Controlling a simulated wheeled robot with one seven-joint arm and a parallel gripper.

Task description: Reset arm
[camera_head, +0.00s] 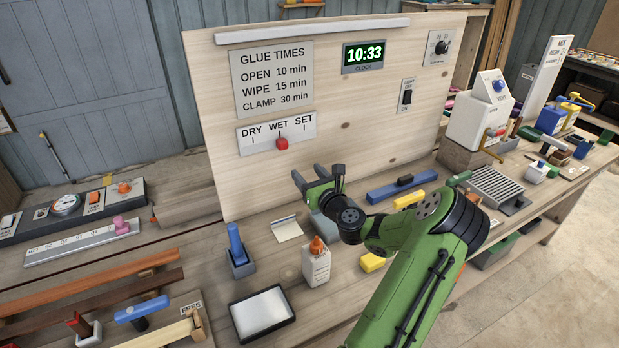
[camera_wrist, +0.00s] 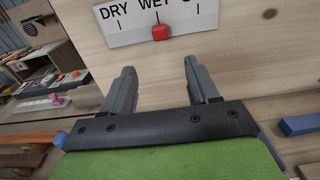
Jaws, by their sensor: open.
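My green arm reaches in from the lower right in the head view. My gripper (camera_head: 311,177) is open and empty, in front of the upright wooden board (camera_head: 350,140) and above the bench. In the wrist view my gripper (camera_wrist: 168,80) shows two grey fingers spread apart with nothing between them. The DRY/WET/SET plate (camera_head: 277,132) with its red slider (camera_head: 282,143) is to the left of the fingers, and the slider points near WET. In the wrist view the red slider (camera_wrist: 160,33) shows just beyond the fingers.
On the bench below stand a glue bottle (camera_head: 316,262), a blue-handled tool in a holder (camera_head: 237,250) and a white tray (camera_head: 262,311). A blue bar (camera_head: 402,186) lies to the right. A dispenser (camera_head: 482,110) stands further right.

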